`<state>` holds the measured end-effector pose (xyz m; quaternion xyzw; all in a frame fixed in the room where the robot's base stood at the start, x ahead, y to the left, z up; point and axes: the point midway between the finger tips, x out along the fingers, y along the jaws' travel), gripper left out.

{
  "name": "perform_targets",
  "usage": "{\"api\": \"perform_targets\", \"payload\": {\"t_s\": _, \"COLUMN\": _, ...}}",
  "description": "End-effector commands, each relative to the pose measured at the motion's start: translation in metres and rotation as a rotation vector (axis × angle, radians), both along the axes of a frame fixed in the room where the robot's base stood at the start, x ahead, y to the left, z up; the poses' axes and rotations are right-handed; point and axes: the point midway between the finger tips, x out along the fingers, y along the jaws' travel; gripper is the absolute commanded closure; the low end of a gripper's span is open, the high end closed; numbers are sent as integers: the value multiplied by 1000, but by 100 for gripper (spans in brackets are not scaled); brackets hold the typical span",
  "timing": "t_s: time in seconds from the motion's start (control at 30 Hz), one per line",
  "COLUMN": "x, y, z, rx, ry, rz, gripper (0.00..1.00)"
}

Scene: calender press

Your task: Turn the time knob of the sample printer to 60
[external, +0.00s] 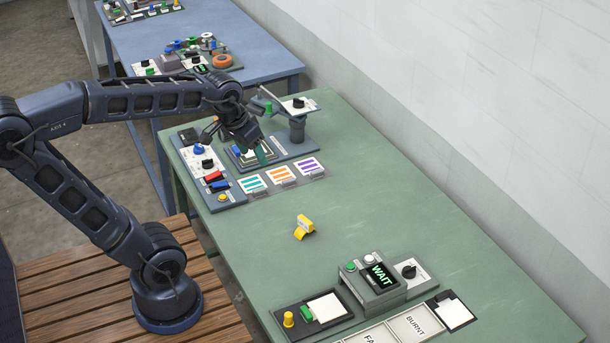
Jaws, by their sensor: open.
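The sample printer seems to be the grey machine (297,142) at the far end of the green table. Its front-left panel carries a blue knob (199,149), a black knob (207,164), red and blue rocker-like switches and a yellow button (222,197). A raised white plate (313,103) at its back right carries another black knob (299,102). The labels are too small to read, so I cannot tell which is the time knob or its setting. My gripper (236,140) is open above the machine's middle, right of the panel knobs. It partly hides the bed below.
Three striped cards (282,174) lie along the machine's front. A yellow object (303,226) sits mid-table. A unit showing WAIT (381,276), with its own dial (409,271), stands at the near end beside labelled trays. A blue table (257,61) with other devices stands behind.

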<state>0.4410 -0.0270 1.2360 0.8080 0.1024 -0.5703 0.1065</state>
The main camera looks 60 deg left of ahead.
Motion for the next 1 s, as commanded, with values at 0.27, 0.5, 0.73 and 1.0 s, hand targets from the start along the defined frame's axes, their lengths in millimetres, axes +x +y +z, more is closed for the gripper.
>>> {"api": "perform_targets", "payload": {"t_s": 0.27, "x": 54, "y": 76, "z": -4, "rx": -61, "ry": 54, "rz": 291, "gripper": 42}}
{"api": "perform_targets", "payload": {"t_s": 0.5, "x": 86, "y": 154, "z": -19, "rx": -111, "ry": 93, "rz": 538, "gripper": 42}}
{"api": "perform_targets", "payload": {"t_s": 0.73, "x": 102, "y": 239, "z": -45, "rx": -158, "ry": 125, "rz": 778, "gripper": 42}}
{"api": "perform_targets", "payload": {"t_s": 1.0, "x": 97, "y": 346, "z": -88, "rx": -210, "ry": 161, "rz": 1058, "gripper": 42}}
